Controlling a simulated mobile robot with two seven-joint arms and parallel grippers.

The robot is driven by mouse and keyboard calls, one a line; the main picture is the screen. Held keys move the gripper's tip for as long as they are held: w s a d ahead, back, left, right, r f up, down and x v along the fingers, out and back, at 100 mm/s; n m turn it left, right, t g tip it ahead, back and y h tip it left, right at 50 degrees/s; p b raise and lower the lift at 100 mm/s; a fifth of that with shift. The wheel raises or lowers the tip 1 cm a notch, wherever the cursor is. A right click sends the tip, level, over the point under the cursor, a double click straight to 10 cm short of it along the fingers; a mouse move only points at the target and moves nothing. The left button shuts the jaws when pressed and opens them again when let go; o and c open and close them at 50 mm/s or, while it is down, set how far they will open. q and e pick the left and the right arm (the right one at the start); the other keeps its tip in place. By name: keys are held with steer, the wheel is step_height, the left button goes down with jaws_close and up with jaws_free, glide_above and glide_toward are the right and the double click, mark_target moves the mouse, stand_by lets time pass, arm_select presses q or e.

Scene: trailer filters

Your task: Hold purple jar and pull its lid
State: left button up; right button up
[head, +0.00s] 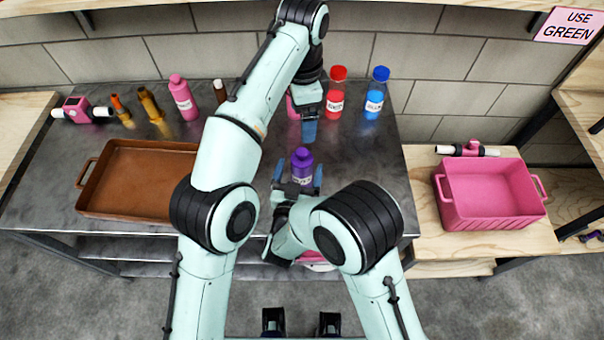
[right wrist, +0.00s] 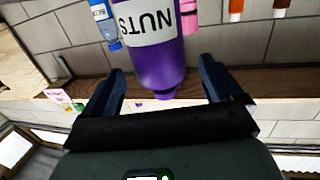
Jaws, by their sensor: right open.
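The purple jar (head: 302,167) stands upright near the front of the dark metal table, its lid (head: 302,153) on top. In the right wrist view the jar (right wrist: 160,65) appears upside down with a white "NUTS" label. My right gripper (head: 298,180) is open, its fingers on either side of the jar; the wrist view shows gaps between jar and fingers. My left gripper (head: 308,132) points down just behind the jar in the head view, apart from it. Its fingers overlap in the picture, so its opening is unclear.
A brown tray (head: 128,209) lies at the table's left. Behind stand pink (head: 183,98), red (head: 335,92) and blue (head: 376,93) bottles; another pink object (head: 292,107) is partly hidden by my left gripper. A pink crate (head: 490,217) sits on the wooden bench at right.

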steer(key=shift+w+d, duration=0.15)
steer(key=shift+w, duration=0.35)
